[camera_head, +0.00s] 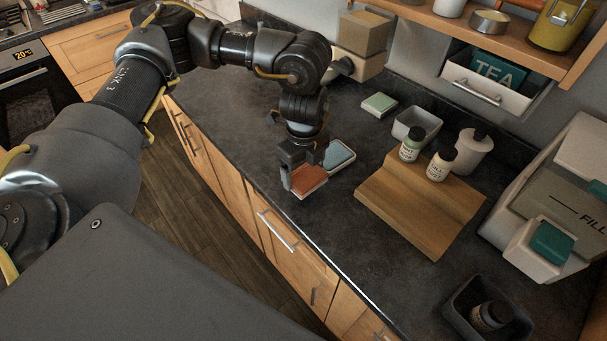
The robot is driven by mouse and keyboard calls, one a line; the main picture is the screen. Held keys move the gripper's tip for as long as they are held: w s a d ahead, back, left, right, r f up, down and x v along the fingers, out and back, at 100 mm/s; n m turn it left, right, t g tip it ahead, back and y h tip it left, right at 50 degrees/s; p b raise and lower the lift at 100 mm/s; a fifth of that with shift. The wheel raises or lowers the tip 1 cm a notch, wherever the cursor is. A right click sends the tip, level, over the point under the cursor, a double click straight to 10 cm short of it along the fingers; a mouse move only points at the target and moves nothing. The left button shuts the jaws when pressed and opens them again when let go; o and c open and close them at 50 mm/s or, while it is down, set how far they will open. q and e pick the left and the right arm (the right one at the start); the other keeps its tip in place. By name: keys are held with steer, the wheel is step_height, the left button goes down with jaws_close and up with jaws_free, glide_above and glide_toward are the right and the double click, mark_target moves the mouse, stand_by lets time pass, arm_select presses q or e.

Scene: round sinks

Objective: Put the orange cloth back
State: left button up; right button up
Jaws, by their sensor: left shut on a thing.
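The orange cloth (309,180) is a flat, folded piece with a pale edge, at the front edge of the dark counter. My left gripper (301,172) points down over it and is shut on it; the fingers hide part of its far side. I cannot tell whether the cloth touches the counter. A blue cloth (340,155) with a pale edge lies just behind and to the right of it. A green cloth (379,104) lies further back near the wall. My right gripper is not in view.
A wooden board (410,212) stands right of the cloths, with two small bottles (411,144) (440,163) at its back edge. A grey bin (416,125) and white jar (473,152) stand behind. A dark bin (487,313) sits at lower right. Counter left of the gripper is clear.

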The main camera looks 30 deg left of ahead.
mark_target(304, 170)
arm_select(q)
steer(key=shift+a+f, duration=0.1)
steer(key=shift+f, duration=0.05)
steer(key=f, duration=0.1)
steer(key=f+p, duration=0.1)
steer(key=f, duration=0.1)
steer(key=shift+w, duration=0.2)
steer(key=shift+a+f, duration=0.1)
steer(key=shift+f, duration=0.15)
steer(key=shift+f, duration=0.1)
steer(key=o, duration=0.6)
